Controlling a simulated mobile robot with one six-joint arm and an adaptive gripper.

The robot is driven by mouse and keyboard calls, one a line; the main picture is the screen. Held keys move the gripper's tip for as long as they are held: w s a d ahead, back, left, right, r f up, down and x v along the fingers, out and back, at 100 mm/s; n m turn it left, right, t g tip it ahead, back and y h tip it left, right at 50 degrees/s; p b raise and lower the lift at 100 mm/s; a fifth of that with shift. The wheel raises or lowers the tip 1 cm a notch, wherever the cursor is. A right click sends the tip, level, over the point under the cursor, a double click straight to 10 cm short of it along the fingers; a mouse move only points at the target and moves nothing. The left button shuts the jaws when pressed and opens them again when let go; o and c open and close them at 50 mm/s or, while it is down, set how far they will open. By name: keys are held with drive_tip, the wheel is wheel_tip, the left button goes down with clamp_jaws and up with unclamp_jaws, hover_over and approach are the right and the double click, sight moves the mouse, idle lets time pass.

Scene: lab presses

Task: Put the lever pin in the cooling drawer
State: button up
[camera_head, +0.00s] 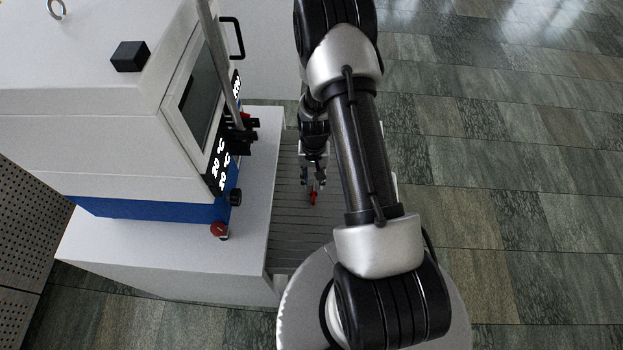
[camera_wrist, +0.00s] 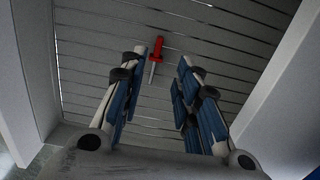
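The lever pin (camera_wrist: 156,52), with a red head and a thin metallic shaft, lies on the slatted floor of the cooling drawer (camera_wrist: 90,30). Its red part also shows in the head view (camera_head: 313,198), just below my gripper (camera_head: 314,184). In the wrist view my gripper (camera_wrist: 162,66) is open, its blue-padded fingers apart on either side of the pin's shaft. The pin touches neither finger as far as I can see. The drawer's slatted floor also shows in the head view (camera_head: 287,225), partly covered by my arm.
White drawer walls stand close on both sides of my gripper in the wrist view, including the right wall (camera_wrist: 285,105). A white and blue lab press (camera_head: 110,150) with a display and knobs stands left of the drawer on a white cabinet (camera_head: 150,245). The tiled floor at right is clear.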

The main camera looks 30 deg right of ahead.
drive_tip(key=a+r+n+t, duration=0.1)
drive_tip(key=a+r+n, duration=0.15)
drive_tip(key=r, duration=1.15)
drive_tip(key=a+r+n+t, duration=0.1)
drive_tip(key=a+r, duration=0.3)
drive_tip(key=r, duration=1)
drive_tip(key=s+a+r+n+t, duration=0.1)
drive_tip(key=s+a+r, duration=0.2)
drive_tip(key=s+r, duration=0.4)
drive_tip(key=s+a+r+n+t, duration=0.2)
drive_tip(key=s+a+r, duration=0.2)
drive_tip(key=s+r, duration=0.3)
drive_tip(key=s, duration=0.4)
drive_tip(key=shift+s+r, duration=0.15)
drive_tip(key=shift+r, duration=0.05)
